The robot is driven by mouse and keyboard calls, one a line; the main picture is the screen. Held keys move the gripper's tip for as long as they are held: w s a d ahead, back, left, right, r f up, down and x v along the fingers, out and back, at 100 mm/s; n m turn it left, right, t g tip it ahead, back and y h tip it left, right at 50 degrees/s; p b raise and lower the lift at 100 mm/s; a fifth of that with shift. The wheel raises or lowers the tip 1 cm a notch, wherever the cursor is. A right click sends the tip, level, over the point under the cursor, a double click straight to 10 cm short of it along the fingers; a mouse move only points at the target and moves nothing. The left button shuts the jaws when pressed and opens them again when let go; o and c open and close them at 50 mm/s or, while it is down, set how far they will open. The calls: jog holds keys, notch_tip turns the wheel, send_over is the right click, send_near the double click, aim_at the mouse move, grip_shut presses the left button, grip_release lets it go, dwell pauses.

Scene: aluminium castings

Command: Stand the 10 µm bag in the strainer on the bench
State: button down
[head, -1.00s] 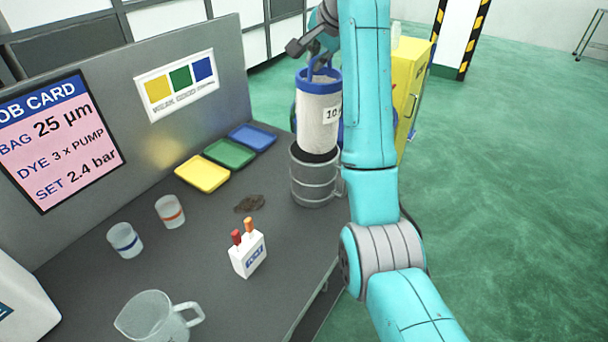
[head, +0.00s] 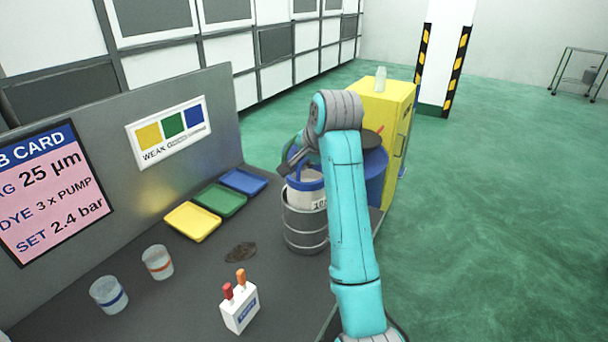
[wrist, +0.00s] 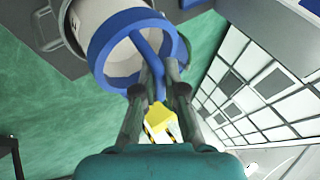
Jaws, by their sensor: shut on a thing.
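The white 10 µm bag (head: 302,199) has a blue rim and a label of which "10" shows. Its lower part is down inside the metal strainer (head: 304,236), and its upper part stands above the strainer's rim. It looks roughly upright. My gripper (head: 292,166) is above the bag, partly hidden by my arm. In the wrist view my gripper (wrist: 160,88) is shut on the bag's blue handle, and the bag (wrist: 93,13) shows beyond the fingers. Whether the bag's bottom touches the strainer's floor is hidden.
Yellow (head: 193,222), green (head: 220,199) and blue (head: 243,181) trays lie left of the strainer. A dark stain (head: 240,252), a white holder (head: 240,311) and two cups (head: 158,262) are nearer. A blue drum (head: 375,175) and yellow cabinet (head: 386,105) stand behind my arm.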

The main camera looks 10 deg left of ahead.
aim_at(304, 175)
jog(key=shift+f, duration=2.05)
jog(key=c, duration=1.2)
grip_release()
jog(key=shift+c, duration=0.2)
